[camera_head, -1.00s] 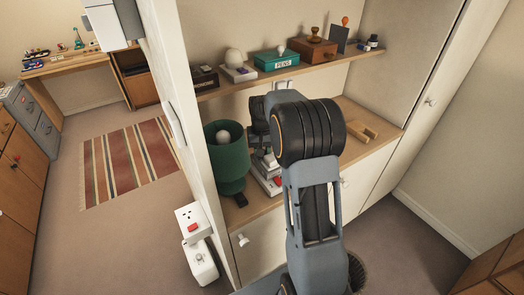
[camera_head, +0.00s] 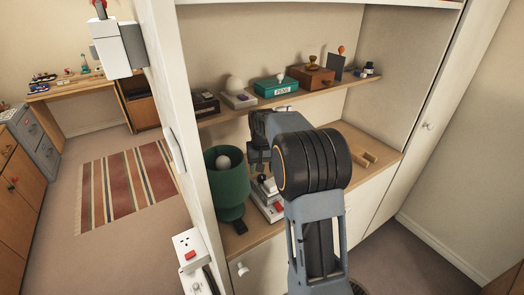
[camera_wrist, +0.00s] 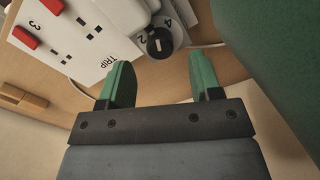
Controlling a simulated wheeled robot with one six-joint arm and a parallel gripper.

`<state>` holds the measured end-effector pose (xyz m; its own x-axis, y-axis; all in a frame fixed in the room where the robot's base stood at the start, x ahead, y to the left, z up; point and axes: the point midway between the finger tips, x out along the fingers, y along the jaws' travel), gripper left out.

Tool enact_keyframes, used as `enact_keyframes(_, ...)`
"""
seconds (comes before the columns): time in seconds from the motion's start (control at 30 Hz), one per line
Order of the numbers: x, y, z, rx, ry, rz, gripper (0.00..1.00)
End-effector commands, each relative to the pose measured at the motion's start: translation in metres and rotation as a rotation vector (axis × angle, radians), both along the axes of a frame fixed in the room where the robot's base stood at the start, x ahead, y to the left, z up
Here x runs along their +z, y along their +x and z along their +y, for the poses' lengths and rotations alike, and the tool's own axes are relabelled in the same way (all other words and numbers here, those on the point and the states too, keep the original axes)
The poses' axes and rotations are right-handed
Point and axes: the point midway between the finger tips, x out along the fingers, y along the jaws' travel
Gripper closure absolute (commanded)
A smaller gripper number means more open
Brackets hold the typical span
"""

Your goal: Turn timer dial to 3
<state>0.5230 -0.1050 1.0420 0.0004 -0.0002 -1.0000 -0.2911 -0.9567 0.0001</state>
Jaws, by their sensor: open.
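The timer dial (camera_wrist: 160,42) is a black knob with a pale mark, on a light face printed with 2 and 4, at the top centre of the wrist view. It shows small in the head view (camera_head: 262,178), on a pale unit on the cabinet counter. I cannot tell the dial's exact setting. My gripper (camera_wrist: 162,82) is open, its two green fingers apart and nothing between them. The dial lies just beyond the fingertips, roughly in line with the gap, not touching in the picture. In the head view my gripper (camera_head: 259,160) is partly hidden by my arm.
A white socket strip (camera_wrist: 88,50) with red switches and the word TRIP lies left of the dial. A green lamp (camera_head: 229,180) stands close on the left. A shelf (camera_head: 220,115) with boxes runs above. A wooden holder (camera_head: 364,158) sits on the counter at right.

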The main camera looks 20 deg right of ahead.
Motion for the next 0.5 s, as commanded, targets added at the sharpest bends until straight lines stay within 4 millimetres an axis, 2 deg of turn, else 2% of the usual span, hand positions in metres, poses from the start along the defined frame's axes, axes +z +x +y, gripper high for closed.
enact_keyframes(0.2, 0.047, 0.000, 0.000, 0.000, -0.001, -0.004, 0.42)
enact_keyframes(0.5, 0.088, 0.000, 0.000, 0.000, -0.001, -0.002, 0.42)
